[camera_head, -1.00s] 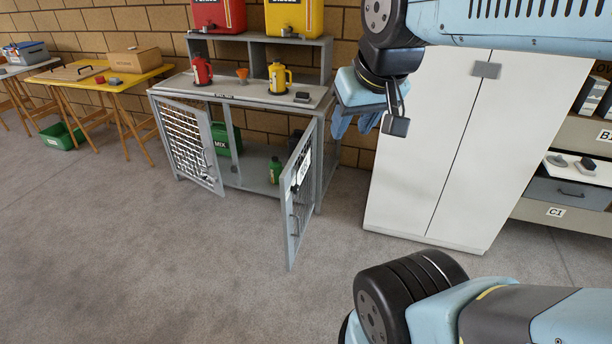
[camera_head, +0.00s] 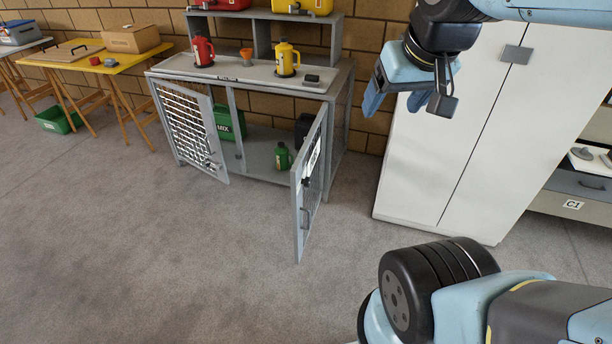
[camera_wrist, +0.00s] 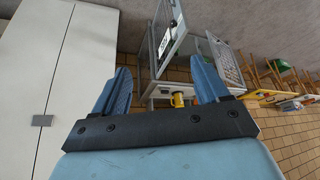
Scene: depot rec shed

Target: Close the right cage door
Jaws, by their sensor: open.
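The right cage door (camera_head: 308,187) is a grey framed mesh panel with a white label and a handle, standing swung open toward the front of the grey cage bench. The left cage door (camera_head: 190,128) also stands open. My gripper (camera_head: 390,105) is up beside the white cabinet, to the right of the right door and apart from it. In the wrist view my gripper (camera_wrist: 160,95) shows two blue fingers spread wide with nothing between them. The right cage door (camera_wrist: 168,30) shows beyond and above the fingertips in that view.
Inside the cage are a green MIX can (camera_head: 229,122) and a small green jug (camera_head: 283,156). Red (camera_head: 203,49) and yellow (camera_head: 286,58) jugs stand on the bench top (camera_head: 180,64). The white cabinet (camera_head: 440,150) stands at right. The floor in front is clear.

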